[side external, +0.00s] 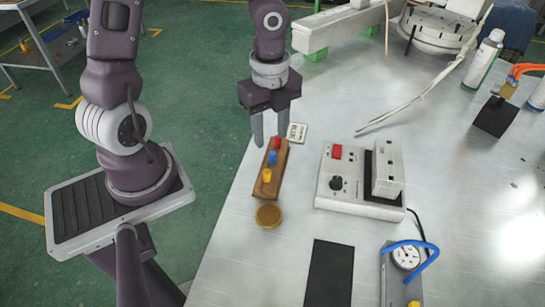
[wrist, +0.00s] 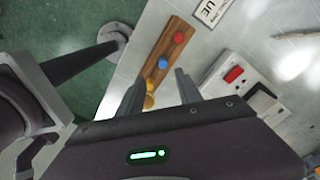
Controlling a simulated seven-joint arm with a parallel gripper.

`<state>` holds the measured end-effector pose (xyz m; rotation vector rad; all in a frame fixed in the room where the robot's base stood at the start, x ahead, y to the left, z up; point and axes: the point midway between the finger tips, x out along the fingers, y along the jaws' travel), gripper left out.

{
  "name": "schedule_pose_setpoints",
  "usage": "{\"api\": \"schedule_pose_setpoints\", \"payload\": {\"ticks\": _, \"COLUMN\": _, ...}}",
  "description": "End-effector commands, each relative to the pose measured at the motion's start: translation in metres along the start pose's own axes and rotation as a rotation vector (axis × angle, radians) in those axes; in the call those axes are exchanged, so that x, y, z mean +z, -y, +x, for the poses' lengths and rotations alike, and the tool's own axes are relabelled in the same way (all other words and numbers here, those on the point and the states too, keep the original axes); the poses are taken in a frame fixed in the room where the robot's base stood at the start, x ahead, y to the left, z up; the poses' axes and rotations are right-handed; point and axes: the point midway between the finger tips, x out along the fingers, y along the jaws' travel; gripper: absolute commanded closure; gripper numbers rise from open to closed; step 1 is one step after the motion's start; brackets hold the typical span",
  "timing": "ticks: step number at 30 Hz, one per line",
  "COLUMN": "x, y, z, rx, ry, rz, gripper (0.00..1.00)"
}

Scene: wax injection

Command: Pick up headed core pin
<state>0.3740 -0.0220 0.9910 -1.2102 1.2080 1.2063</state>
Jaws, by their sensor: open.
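A wooden block (side external: 263,188) on the table holds three headed pins in a row: red (side external: 278,142), blue (side external: 272,157) and yellow (side external: 267,175). In the wrist view, the red head (wrist: 178,38) and the blue head (wrist: 163,63) show clearly on the block. Yellow (wrist: 149,102) shows lower down between the fingers, partly hidden. My gripper (side external: 271,138) is open and empty, fingers pointing down, near the red end of the block. Its fingers (wrist: 160,78) also show in the wrist view, apart, on either side of the block in the picture. I cannot tell the fingertips' exact height.
A round brass-coloured dish (side external: 269,215) sits at the yellow end of the block. A small printed card (side external: 297,132) lies beside the red end. A white control box (side external: 345,185) stands to the right. A black mat (side external: 330,275) lies in front.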

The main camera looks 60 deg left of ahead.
Motion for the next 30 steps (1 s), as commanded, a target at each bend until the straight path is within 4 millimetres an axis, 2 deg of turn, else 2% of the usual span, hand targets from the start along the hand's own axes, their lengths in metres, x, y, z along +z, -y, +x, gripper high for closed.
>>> {"api": "schedule_pose_setpoints", "payload": {"ticks": 12, "x": 0.004, "y": 0.007, "z": 0.065, "rx": 0.005, "ry": -0.001, "rz": 0.003, "gripper": 0.58}}
{"api": "schedule_pose_setpoints", "payload": {"ticks": 19, "x": 0.005, "y": 0.007, "z": 0.068, "rx": 0.003, "ry": 0.0, "rz": 0.0, "gripper": 0.58}}
{"api": "schedule_pose_setpoints", "payload": {"ticks": 20, "x": 0.005, "y": 0.007, "z": 0.068, "rx": 0.003, "ry": 0.0, "rz": 0.0, "gripper": 0.62}}
{"api": "schedule_pose_setpoints", "payload": {"ticks": 24, "x": 0.005, "y": 0.007, "z": 0.068, "rx": 0.003, "ry": 0.0, "rz": -0.001, "gripper": 0.9}}
{"api": "schedule_pose_setpoints", "payload": {"ticks": 26, "x": 0.005, "y": 0.007, "z": 0.068, "rx": 0.003, "ry": 0.0, "rz": -0.001, "gripper": 1.0}}
{"api": "schedule_pose_setpoints", "payload": {"ticks": 30, "x": 0.005, "y": 0.007, "z": 0.067, "rx": 0.003, "ry": 0.0, "rz": -0.001, "gripper": 1.0}}
